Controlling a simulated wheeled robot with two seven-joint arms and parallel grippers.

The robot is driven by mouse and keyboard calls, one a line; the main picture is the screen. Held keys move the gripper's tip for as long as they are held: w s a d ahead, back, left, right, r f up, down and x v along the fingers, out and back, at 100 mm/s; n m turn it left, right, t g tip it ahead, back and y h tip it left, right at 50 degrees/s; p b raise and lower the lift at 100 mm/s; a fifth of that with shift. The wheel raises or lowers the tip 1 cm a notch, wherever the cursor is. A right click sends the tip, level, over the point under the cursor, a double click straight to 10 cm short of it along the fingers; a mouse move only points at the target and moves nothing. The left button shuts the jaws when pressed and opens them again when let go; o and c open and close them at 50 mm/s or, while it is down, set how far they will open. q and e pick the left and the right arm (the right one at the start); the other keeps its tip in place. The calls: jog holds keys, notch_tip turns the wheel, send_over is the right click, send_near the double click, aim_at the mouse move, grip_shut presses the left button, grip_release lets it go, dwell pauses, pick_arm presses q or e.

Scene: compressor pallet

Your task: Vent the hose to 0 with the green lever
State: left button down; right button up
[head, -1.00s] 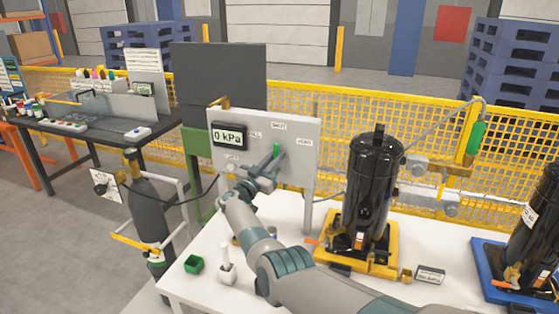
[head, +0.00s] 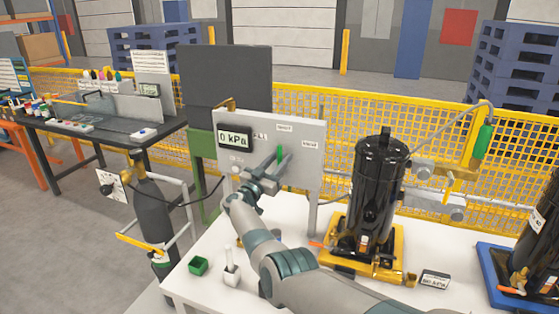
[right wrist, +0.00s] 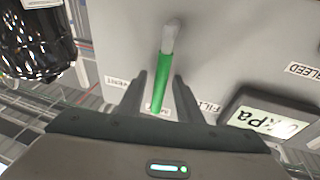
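The green lever (head: 281,153) stands on the front of a grey panel (head: 306,176) in the head view, pointing up toward the middle label. The panel's display (head: 235,138) reads 0 kPa. In the right wrist view the picture is upside down, and the green lever (right wrist: 162,80) lies between the fingers of my right gripper (right wrist: 159,88). Gaps show on both sides of the lever, so the gripper is open around it. In the head view my right gripper (head: 268,166) is at the panel, just by the lever. The VENT label (right wrist: 118,83) shows beside one finger. My left gripper is out of view.
A black compressor (head: 378,185) on a yellow base stands right of the panel. A green cup (head: 198,266) and a white holder (head: 231,275) sit at the front of the white table (head: 205,290). A gas cylinder (head: 152,210) with a hose stands to the left.

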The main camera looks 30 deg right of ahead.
aim_at(278, 160)
jog(key=shift+a, duration=0.1)
jog(key=shift+s+a+p, duration=0.25)
jog(key=shift+a+p, duration=0.1)
jog(key=shift+p, duration=0.15)
jog(key=p+v, duration=0.3)
jog(key=v, duration=0.2)
jog(key=p+v, duration=0.3)
jog(key=v, duration=0.8)
jog(key=shift+f, duration=0.25)
jog(key=shift+s+a, duration=0.1)
jog(key=shift+a, duration=0.05)
